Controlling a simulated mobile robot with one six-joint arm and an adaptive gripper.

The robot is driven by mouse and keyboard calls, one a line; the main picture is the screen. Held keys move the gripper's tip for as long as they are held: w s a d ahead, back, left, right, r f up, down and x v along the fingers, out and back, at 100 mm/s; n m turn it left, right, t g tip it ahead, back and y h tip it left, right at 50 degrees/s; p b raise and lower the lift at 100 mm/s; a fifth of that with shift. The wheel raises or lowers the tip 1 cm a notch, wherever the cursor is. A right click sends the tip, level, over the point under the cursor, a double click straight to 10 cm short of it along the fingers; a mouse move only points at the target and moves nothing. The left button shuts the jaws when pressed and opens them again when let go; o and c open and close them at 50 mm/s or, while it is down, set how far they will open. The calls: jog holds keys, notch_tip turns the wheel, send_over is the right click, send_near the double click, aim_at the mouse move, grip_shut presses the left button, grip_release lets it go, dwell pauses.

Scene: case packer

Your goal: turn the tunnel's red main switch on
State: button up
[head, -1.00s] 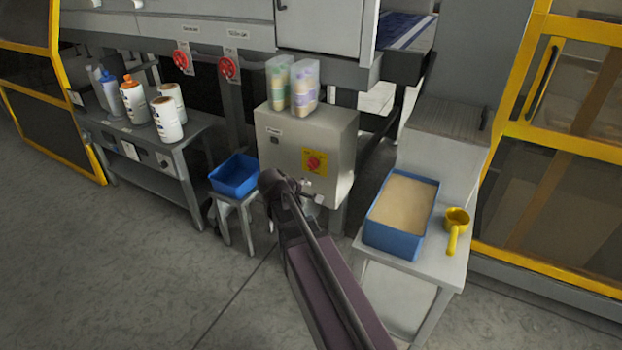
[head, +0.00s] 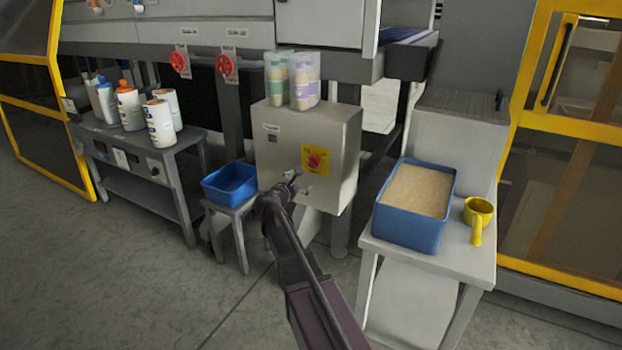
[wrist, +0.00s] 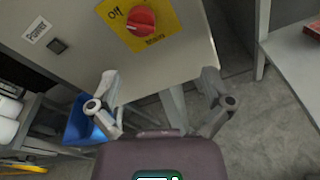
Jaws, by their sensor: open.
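The red switch (head: 316,160) is a round knob on a yellow plate (head: 322,149), on the front of a grey metal box (head: 341,130). I cannot tell surely which way the knob points. My gripper (head: 297,183) is in front of the box, a little below and left of the switch. In the wrist view my gripper (wrist: 160,82) has its fingers spread and empty, with the knob beyond and above them, apart.
Two clear containers with bottles (head: 291,80) stand on the box. Red round valves (head: 227,66) hang at upper left. A blue bin (head: 230,182) on a stool is left of my arm. A sand-filled blue tub (head: 412,230) and yellow scoop (head: 478,213) are right.

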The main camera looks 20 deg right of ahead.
aim_at(311, 164)
jog(key=w+f+n+t+b, duration=0.1)
jog(key=n, duration=0.1)
jog(key=w+f+n+b, duration=0.1)
jog(key=w+b, duration=0.1)
jog(key=shift+w+a+f+n+t, duration=0.1)
jog(key=shift+a+f+n+t, duration=0.1)
jog(key=shift+n+t, duration=0.2)
jog(key=shift+w+d+r, duration=0.1)
jog(key=x, duration=1.3)
jog(key=shift+w+d+r, duration=0.1)
jog(key=shift+w+d, duration=0.05)
jog(key=shift+d, duration=0.1)
